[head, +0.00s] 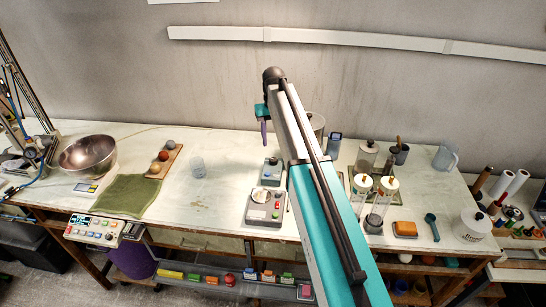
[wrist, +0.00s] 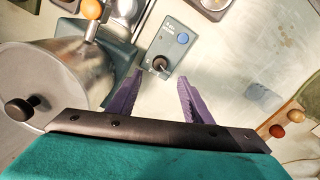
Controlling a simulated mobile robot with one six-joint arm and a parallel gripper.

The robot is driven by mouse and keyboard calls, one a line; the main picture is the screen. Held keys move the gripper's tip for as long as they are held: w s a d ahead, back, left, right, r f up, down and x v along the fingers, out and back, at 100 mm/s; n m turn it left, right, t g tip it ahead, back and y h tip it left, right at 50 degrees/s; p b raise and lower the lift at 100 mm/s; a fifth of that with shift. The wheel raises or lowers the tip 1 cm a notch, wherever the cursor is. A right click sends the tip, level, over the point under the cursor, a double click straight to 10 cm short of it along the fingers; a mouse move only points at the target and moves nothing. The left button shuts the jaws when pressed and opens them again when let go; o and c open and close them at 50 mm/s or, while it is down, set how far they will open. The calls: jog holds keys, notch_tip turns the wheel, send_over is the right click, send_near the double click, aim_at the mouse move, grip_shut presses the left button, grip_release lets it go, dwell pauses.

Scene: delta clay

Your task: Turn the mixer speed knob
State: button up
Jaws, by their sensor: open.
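A small grey control box (wrist: 163,48) with a black knob (wrist: 160,65) and a blue button shows at the top centre of the wrist view. The knob's white mark is too small to read surely. What looks like the same box (head: 271,172) stands on the table in the head view, just left of my arm. My gripper (wrist: 160,85) has purple fingers spread apart, with nothing between them. The knob appears between and slightly beyond the fingertips; contact is not visible. In the head view my gripper (head: 264,131) is seen side-on, above and behind the box.
A metal pot with a grey lid (wrist: 40,85) stands close left of my fingers in the wrist view. A device with red and green buttons (head: 264,208) sits in front of the box. A clear glass (head: 198,168) stands left, with free table around it.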

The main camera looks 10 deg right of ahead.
aim_at(273, 159)
notch_tip(273, 159, down, 10)
jog(key=b, duration=0.3)
jog(key=shift+r+b, duration=0.25)
jog(key=shift+b, duration=0.05)
jog(key=c, duration=1.1)
jog(key=shift+o, duration=0.2)
